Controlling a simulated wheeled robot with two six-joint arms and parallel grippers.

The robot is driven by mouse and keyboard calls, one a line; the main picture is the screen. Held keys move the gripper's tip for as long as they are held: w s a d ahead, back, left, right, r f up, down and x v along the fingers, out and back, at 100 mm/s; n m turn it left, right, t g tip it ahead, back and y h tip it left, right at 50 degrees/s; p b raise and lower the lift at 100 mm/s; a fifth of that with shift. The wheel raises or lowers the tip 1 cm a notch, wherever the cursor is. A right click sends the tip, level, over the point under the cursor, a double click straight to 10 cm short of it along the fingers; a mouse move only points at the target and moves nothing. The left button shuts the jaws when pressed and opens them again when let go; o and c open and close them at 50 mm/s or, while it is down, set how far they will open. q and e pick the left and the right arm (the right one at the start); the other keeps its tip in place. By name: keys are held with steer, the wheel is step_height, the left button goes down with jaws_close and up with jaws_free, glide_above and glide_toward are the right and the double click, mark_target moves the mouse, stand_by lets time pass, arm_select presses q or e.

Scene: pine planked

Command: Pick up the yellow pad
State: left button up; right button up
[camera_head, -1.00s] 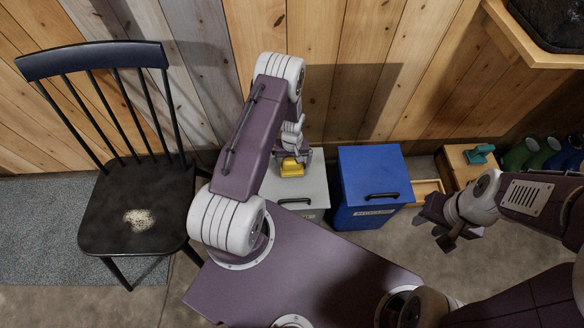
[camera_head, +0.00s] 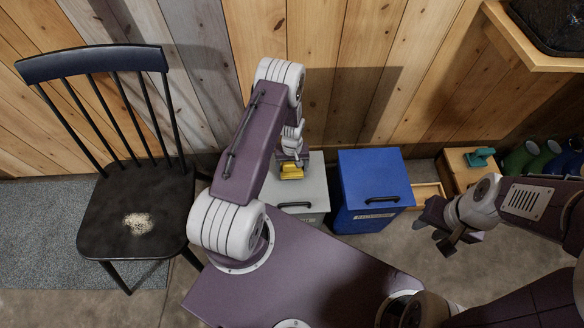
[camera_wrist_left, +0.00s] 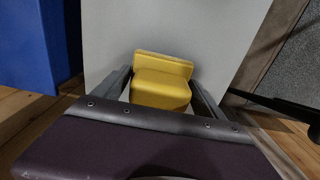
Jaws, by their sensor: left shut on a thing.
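The yellow pad (camera_head: 291,172) is a small yellow block above the lid of the grey bin (camera_head: 308,190). In the left wrist view the yellow pad (camera_wrist_left: 161,84) sits between the two fingers of my left gripper (camera_wrist_left: 160,88), which is shut on it. In the head view my left gripper (camera_head: 291,163) is partly hidden by its own arm. Whether the pad touches the lid cannot be told. My right gripper (camera_head: 440,226) is off to the right, over the floor, with nothing seen in it; its fingers look apart.
A blue bin (camera_head: 372,172) stands right of the grey bin. A wooden box (camera_head: 466,168) with a teal item (camera_head: 480,156) is further right, beside green and blue boots (camera_head: 537,155). A black chair (camera_head: 138,205) stands at left. A wooden shelf (camera_head: 540,50) juts out at upper right.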

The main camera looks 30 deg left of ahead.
mark_target(292, 164)
arm_select(q)
steer(key=r, duration=0.2)
steer(key=r+p, duration=0.1)
steer(key=shift+s+d+r, duration=0.1)
steer(key=shift+s+r, duration=0.15)
steer(key=shift+r, duration=0.05)
steer(key=s+d+r+p, duration=0.2)
steer(key=s+r, duration=0.4)
steer(key=s, duration=0.4)
steer(key=shift+s+d+p, duration=0.3)
steer(key=shift+d+p, duration=0.1)
steer(key=shift+d, duration=0.35)
